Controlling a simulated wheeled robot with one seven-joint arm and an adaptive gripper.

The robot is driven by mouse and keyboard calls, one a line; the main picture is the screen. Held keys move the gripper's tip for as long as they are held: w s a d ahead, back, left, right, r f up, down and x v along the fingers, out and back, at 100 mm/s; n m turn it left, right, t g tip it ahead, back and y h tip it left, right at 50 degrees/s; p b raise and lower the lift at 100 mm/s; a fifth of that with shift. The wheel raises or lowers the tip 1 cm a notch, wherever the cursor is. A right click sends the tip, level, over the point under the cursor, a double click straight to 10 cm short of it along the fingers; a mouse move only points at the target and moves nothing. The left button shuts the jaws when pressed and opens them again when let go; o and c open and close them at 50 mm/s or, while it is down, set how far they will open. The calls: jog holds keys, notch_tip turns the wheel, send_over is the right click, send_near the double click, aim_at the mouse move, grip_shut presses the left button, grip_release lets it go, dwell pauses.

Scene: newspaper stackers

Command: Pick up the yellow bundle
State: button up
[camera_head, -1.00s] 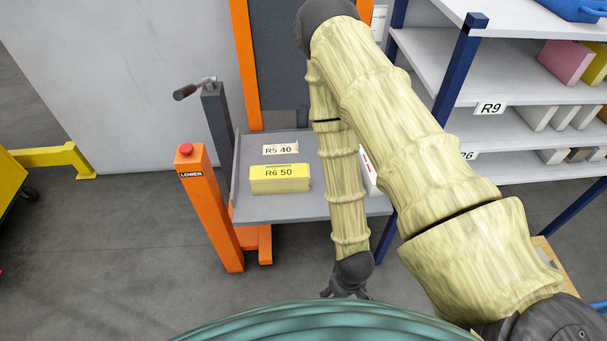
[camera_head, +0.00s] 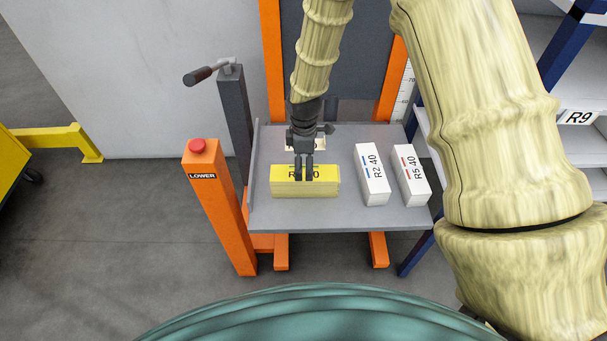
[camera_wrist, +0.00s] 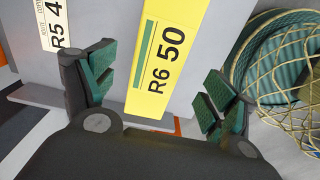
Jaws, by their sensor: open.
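The yellow bundle (camera_head: 325,187), labelled R6 50, lies on the grey lift platform (camera_head: 360,218) in the head view. My gripper (camera_head: 304,178) is over it, pointing down, and hides part of its label. In the wrist view the yellow bundle (camera_wrist: 165,50) shows between and beyond the two open fingers of my gripper (camera_wrist: 158,95). The fingers stand apart on either side, with nothing held between them. I cannot tell the exact height of the fingers above the bundle.
A white R2 40 bundle (camera_head: 372,175) and a white R5 40 bundle (camera_head: 411,175) lie to the right on the platform. An orange LOWER post (camera_head: 215,205) and a crank lever (camera_head: 205,73) stand at left.

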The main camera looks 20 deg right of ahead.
aim_at(304, 173)
jog(key=shift+w+a+f, duration=0.1)
jog(key=shift+w+a, duration=0.1)
jog(key=shift+s+f, duration=0.15)
jog(key=shift+f, duration=0.1)
jog(key=f, duration=0.3)
jog(key=shift+d+f, duration=0.2)
jog(key=shift+d, duration=0.1)
jog(key=shift+f, duration=0.4)
jog(key=shift+f, duration=2.6)
jog(key=shift+r, duration=0.1)
grip_shut()
